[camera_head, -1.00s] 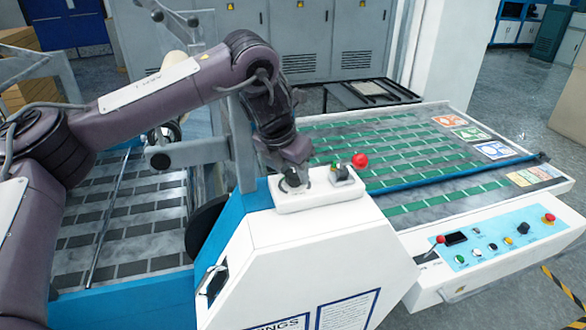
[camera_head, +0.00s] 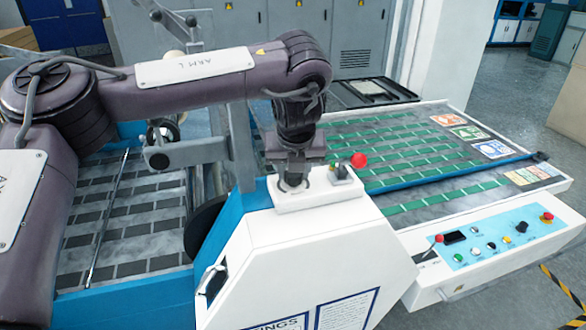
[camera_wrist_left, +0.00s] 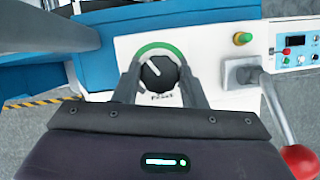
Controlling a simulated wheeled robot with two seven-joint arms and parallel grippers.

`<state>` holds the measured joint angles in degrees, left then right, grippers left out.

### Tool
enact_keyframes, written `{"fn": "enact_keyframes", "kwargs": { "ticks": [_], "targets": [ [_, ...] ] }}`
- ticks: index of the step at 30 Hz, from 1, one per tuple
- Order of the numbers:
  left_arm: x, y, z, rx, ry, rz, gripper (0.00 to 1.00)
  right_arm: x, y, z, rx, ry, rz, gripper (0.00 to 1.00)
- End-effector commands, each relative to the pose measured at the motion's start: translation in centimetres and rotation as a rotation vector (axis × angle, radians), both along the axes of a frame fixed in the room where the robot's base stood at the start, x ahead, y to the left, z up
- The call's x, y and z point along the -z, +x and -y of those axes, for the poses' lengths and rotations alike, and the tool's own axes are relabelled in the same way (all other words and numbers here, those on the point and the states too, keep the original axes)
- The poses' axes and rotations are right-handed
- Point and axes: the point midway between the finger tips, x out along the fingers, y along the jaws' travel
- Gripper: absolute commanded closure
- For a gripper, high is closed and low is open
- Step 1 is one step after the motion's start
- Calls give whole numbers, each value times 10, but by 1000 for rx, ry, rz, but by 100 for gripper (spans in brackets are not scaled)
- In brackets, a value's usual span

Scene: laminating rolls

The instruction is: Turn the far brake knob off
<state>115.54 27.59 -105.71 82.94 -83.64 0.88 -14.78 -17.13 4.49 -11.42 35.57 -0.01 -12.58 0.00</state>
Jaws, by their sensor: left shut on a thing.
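In the left wrist view, a round black knob (camera_wrist_left: 159,72) sits on the white panel, with a green arc along its upper rim and small dark lettering below that I cannot read clearly. Its white pointer line points up and to the left. My left gripper (camera_wrist_left: 159,70) has a finger on each side of the knob and is shut on it. In the head view, my left gripper (camera_head: 291,182) points down onto the small white control box (camera_head: 318,195) on top of the machine, and it hides the knob. My right gripper is not in view.
A lever with a red ball (camera_head: 359,160) stands just right of the gripper; the ball also shows in the wrist view (camera_wrist_left: 300,160). A green button (camera_wrist_left: 243,38) is on the same panel. A blue control panel (camera_head: 495,240) lies farther right.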

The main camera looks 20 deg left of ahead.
Motion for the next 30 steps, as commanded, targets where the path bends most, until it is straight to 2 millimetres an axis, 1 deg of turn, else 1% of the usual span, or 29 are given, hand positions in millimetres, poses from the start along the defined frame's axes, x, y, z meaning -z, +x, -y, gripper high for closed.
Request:
{"fn": "enact_keyframes", "kwargs": {
  "ticks": [21,30],
  "targets": [
    [-1,4,4,-679,2,5,85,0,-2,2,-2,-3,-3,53],
    [-1,5,4,-927,0,6,85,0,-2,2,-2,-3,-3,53]
  ]
}}
